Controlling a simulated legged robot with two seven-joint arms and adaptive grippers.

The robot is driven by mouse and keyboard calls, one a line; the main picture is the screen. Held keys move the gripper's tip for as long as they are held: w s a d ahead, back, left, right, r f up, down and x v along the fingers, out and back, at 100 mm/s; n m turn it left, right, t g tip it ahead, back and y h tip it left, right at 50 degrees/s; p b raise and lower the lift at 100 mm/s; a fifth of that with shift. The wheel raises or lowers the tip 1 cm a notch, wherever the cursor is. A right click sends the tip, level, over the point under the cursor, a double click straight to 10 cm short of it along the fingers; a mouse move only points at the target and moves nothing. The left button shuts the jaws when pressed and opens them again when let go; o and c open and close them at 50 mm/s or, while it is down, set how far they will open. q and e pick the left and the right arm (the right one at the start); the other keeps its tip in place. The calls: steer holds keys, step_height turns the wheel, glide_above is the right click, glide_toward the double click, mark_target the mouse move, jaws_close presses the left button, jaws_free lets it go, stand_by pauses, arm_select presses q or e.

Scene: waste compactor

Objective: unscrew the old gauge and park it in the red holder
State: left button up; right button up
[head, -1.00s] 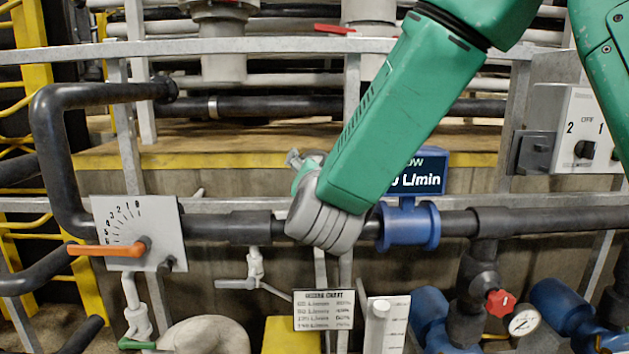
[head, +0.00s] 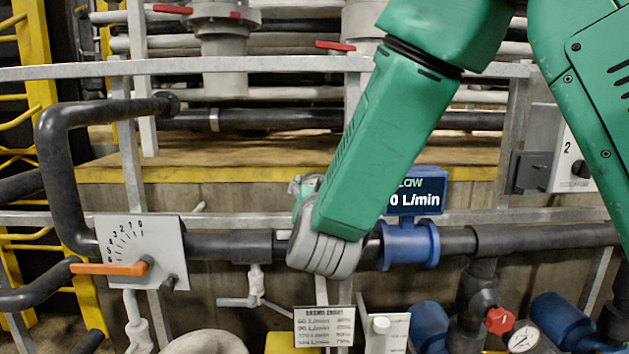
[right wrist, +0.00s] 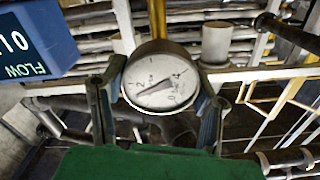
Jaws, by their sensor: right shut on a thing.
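A round white-faced gauge (right wrist: 160,88) sits between the two dark fingers of my right gripper (right wrist: 158,92) in the right wrist view. The fingers are shut on its sides, and its dial faces the camera. I cannot tell whether it is still attached to anything. In the head view my right wrist covers the black pipe left of the blue flow meter (head: 408,245). That gripper and the held gauge are hidden behind it. Another round gauge (head: 523,337) is at the lower right. I cannot make out a red holder. My left gripper is out of view.
A flow display (head: 415,190) stands above the flow meter; it also shows close by in the right wrist view (right wrist: 32,45). An orange lever (head: 110,269) on a scale plate is at left. A red knob (head: 499,320) and a chart sign (head: 324,326) sit low. Grey rails cross behind.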

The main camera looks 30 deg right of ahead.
steer(key=shift+n+p, duration=0.9)
steer(key=shift+n, duration=0.2)
steer(key=shift+f, duration=0.1)
steer(key=shift+n+p, duration=0.95)
steer(key=shift+n, duration=0.05)
steer(key=n+p, duration=0.2)
steer(key=n, duration=0.1)
steer(key=shift+a, duration=0.1)
steer(key=shift+n+p, duration=0.3)
